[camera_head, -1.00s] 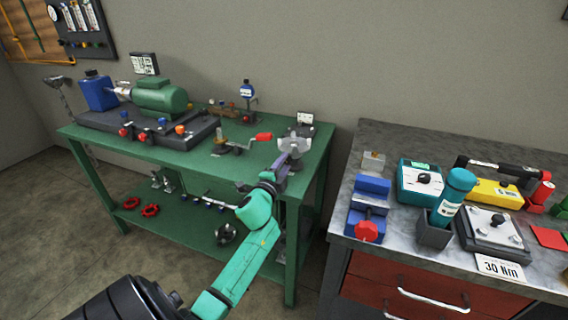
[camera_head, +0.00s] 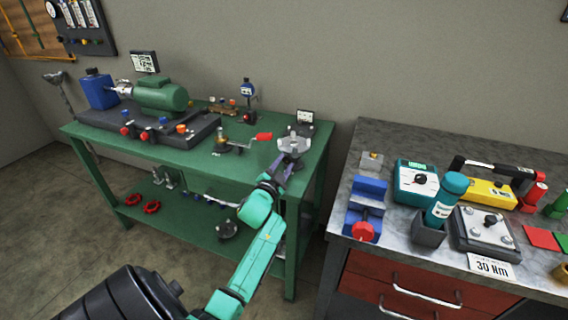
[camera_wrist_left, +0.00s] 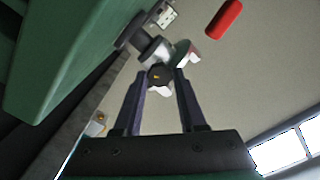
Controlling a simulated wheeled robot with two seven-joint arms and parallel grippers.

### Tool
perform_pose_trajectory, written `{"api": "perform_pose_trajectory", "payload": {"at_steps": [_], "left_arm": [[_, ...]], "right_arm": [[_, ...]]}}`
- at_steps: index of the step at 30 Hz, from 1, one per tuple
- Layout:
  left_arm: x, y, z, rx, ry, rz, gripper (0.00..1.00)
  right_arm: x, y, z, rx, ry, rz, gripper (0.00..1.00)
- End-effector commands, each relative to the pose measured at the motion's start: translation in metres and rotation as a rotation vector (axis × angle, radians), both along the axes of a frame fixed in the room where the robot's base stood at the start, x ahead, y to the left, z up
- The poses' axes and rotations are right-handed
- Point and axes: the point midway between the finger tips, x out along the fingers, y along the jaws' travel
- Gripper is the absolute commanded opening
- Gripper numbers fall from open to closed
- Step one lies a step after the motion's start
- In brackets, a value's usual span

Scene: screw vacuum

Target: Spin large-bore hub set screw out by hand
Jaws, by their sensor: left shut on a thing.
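A silver hub with lobes (camera_head: 295,142) stands at the right end of the green bench. It also shows in the wrist view (camera_wrist_left: 160,48), beside a dark round part. My left gripper (camera_head: 281,166) reaches up to the hub's near side. In the wrist view my left gripper (camera_wrist_left: 160,84) has its two dark fingers on either side of a small dark knob-like screw head (camera_wrist_left: 159,76) at the hub, and it is shut on it. How deep the screw sits cannot be told. My right gripper is out of view.
A green motor (camera_head: 162,95) on a dark base and a red-handled crank (camera_head: 263,136) stand on the green bench (camera_head: 236,168). A grey-topped cabinet (camera_head: 385,135) at right holds a blue vise (camera_head: 366,200), a teal meter (camera_head: 416,181) and a 30 Nm card (camera_head: 490,265).

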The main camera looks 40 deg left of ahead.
Motion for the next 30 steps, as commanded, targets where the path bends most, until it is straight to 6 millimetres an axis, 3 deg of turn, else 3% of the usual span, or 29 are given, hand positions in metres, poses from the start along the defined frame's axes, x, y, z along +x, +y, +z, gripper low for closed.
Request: {"api": "perform_pose_trajectory", "payload": {"at_steps": [13, 14, 15, 16, 26, 30], "left_arm": [[0.0, 0.0, 0.0, -0.009, -0.003, 0.0, 0.0], [0.0, 0.0, 0.0, -0.009, -0.003, 0.0, 0.52], [0.0, 0.0, 0.0, -0.009, -0.003, 0.0, 0.67], [0.0, 0.0, 0.0, -0.009, -0.003, 0.0, 0.71], [-0.002, -0.001, 0.0, -0.009, -0.003, 0.0, 0.71], [-0.019, -0.007, -0.001, -0.007, 0.0, 0.001, 0.71]], "right_arm": [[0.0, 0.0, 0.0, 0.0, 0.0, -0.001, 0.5], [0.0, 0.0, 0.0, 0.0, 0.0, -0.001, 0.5], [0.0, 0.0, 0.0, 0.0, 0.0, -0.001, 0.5], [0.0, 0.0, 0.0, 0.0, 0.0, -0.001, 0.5], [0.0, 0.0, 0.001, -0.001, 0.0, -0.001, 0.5], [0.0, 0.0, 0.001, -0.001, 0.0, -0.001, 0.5]]}}
